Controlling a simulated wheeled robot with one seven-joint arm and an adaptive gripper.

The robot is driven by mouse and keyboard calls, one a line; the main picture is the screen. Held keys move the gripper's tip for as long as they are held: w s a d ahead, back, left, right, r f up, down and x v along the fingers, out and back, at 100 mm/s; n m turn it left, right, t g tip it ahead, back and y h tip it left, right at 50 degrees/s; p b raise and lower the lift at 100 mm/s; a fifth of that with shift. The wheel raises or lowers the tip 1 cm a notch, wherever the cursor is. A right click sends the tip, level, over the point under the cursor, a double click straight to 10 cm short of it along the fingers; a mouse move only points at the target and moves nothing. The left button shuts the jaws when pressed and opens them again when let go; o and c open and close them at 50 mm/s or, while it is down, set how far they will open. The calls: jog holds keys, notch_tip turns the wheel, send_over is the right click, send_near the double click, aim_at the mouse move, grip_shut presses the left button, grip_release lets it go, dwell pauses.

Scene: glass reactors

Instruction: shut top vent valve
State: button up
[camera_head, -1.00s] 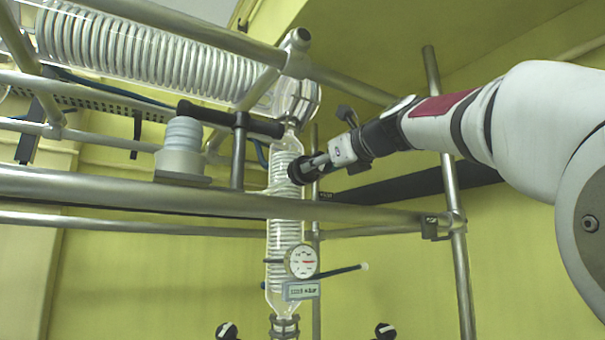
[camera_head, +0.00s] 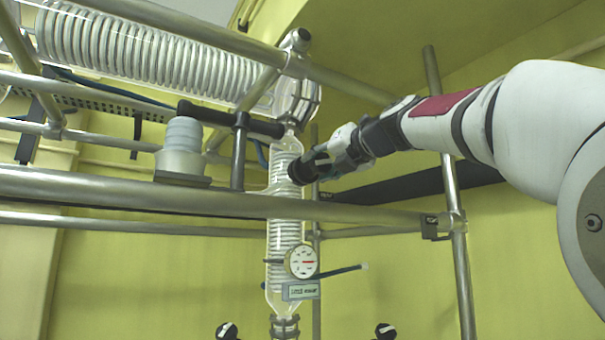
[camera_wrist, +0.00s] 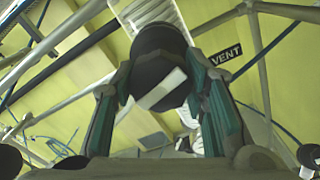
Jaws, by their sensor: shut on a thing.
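The vent valve knob (camera_wrist: 158,48) is round and black, with a white bar across its face. In the wrist view the bar slants from lower left to upper right. A black VENT label (camera_wrist: 224,55) is to the right of the knob. My gripper (camera_wrist: 161,80) has its two teal-padded fingers on either side of the knob and is shut on it. In the head view the knob (camera_head: 300,173) is at the side of the upright glass coil column (camera_head: 284,205). My gripper (camera_head: 318,160) reaches it from the right and partly hides it.
Metal frame rails (camera_head: 220,205) run in front of and around the glass. A round gauge (camera_head: 302,262) is on the column below. A horizontal coil condenser (camera_head: 150,55) lies at upper left. Two more black knobs (camera_head: 227,331) (camera_head: 385,331) show at the bottom edge.

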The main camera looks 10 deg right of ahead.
jog(key=shift+w+f+m, duration=0.1)
jog(key=shift+f+m, duration=0.1)
jog(key=shift+m, duration=0.3)
jog(key=o, duration=1.2)
jog(key=shift+r, duration=0.1)
jog(key=shift+s+r, duration=0.1)
jog(key=shift+s, duration=0.25)
jog(key=v, duration=1.1)
jog(key=shift+s+d, duration=0.15)
jog(key=shift+s, duration=0.05)
